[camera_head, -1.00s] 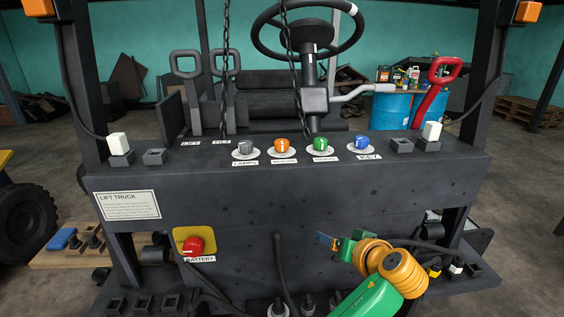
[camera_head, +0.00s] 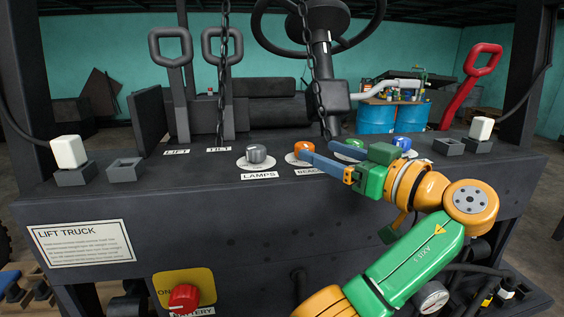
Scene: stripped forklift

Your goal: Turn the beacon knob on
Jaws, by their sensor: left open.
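The orange beacon knob (camera_head: 303,147) sits on a white disc on the dark panel, second from the left in the knob row. Its label is partly covered by my gripper. My left gripper (camera_head: 316,151) is open, with its two blue fingers apart and pointing left along the panel. The nearer fingertip overlaps the lower edge of the knob and its disc in the picture; I cannot tell whether it touches. Nothing shows held. My right gripper is not in view.
The grey lamps knob (camera_head: 257,153) stands left of the beacon knob. The green knob (camera_head: 356,143) and blue knob (camera_head: 402,142) are to the right, partly behind my gripper. Two lever handles (camera_head: 168,47) and a hanging chain (camera_head: 224,70) rise behind. A red battery switch (camera_head: 184,297) is below.

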